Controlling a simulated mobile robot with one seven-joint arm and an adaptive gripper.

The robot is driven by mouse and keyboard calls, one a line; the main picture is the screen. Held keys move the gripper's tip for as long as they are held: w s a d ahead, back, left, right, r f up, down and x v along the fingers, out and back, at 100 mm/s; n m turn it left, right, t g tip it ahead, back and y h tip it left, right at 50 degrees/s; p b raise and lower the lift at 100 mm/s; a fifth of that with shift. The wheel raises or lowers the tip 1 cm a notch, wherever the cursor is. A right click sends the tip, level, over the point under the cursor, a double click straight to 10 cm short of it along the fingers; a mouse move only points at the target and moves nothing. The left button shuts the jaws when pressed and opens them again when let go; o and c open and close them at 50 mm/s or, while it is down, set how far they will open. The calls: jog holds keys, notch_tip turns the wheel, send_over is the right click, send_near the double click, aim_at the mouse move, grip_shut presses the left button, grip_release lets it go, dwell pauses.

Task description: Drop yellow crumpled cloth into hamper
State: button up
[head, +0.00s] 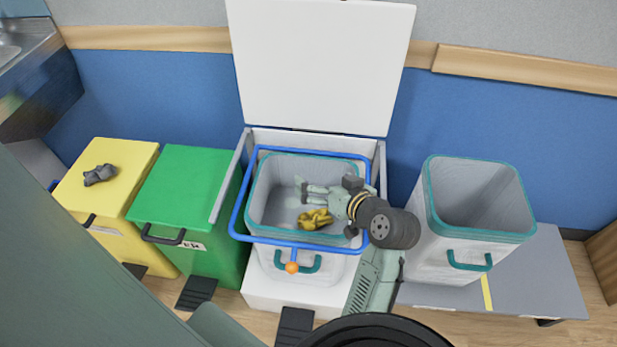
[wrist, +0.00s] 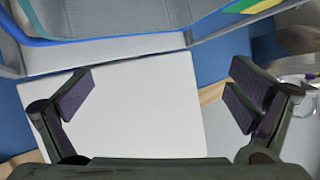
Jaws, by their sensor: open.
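The yellow crumpled cloth (head: 315,219) shows inside the outline of the middle hamper (head: 262,205), near its front wall; its exact height is hard to tell. This hamper has grey walls and a teal rim, with a blue frame (head: 237,215) around its top. My gripper (head: 305,189) is over the hamper's opening, just behind the cloth in the head view, and apart from it. In the wrist view my gripper (wrist: 160,98) has its fingers wide apart with nothing between them. The cloth does not show in the wrist view.
A raised white lid (head: 320,65) stands behind the hamper. A similar teal-rimmed bin (head: 478,200) stands open at the right. Closed green (head: 185,185) and yellow (head: 125,165) bins stand at the left; a grey crumpled item (head: 100,175) lies on the yellow one.

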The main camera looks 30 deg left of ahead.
jog(key=v, duration=0.6)
jog(key=shift+d, duration=0.15)
